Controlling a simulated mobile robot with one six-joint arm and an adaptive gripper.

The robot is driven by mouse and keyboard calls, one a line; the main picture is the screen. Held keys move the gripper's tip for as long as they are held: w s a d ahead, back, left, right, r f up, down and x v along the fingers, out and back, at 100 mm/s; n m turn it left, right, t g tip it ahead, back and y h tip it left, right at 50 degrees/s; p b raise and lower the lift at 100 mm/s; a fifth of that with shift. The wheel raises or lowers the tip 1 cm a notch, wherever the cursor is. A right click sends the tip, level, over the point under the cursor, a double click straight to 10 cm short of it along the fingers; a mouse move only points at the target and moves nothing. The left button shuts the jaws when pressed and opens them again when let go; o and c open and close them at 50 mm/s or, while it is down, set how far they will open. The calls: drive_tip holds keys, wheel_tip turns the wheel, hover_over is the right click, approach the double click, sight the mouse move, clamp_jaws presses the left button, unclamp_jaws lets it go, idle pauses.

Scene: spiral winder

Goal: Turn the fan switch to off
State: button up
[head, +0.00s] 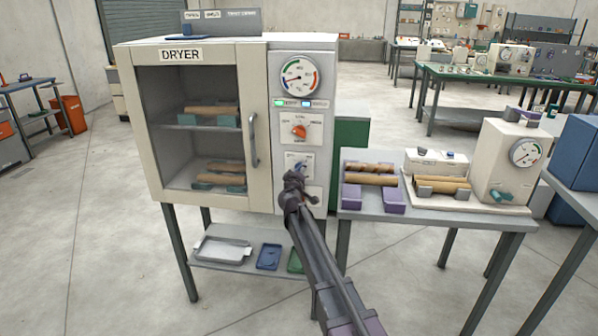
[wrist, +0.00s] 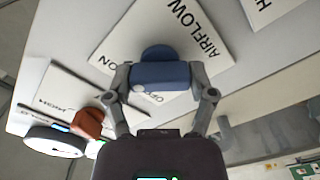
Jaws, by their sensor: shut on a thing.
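The dryer (head: 253,120) is a cream cabinet with a grey control panel on its right side. On the panel, the plate lettered AIRFLOW (wrist: 203,47) carries a blue knob (wrist: 160,75), which I take for the fan switch. The letters ON show at the plate's left edge.
An orange knob (head: 299,130) and a round gauge (head: 297,78) sit above on the panel. The door handle (head: 253,140) is just left of it. A grey table (head: 440,222) with wound tubes stands close on the right. Open floor lies in front.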

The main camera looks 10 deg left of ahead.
drive_tip(key=shift+w+n, duration=0.1)
drive_tip(key=shift+n, duration=0.3)
drive_tip(key=n, duration=0.3)
drive_tip(key=shift+n, duration=0.3)
drive_tip(key=n, duration=0.8)
drive_tip(key=shift+n, duration=1.7)
drive_tip(key=o, duration=1.1)
drive_tip(key=shift+c, duration=0.2)
drive_tip(key=shift+s, duration=0.2)
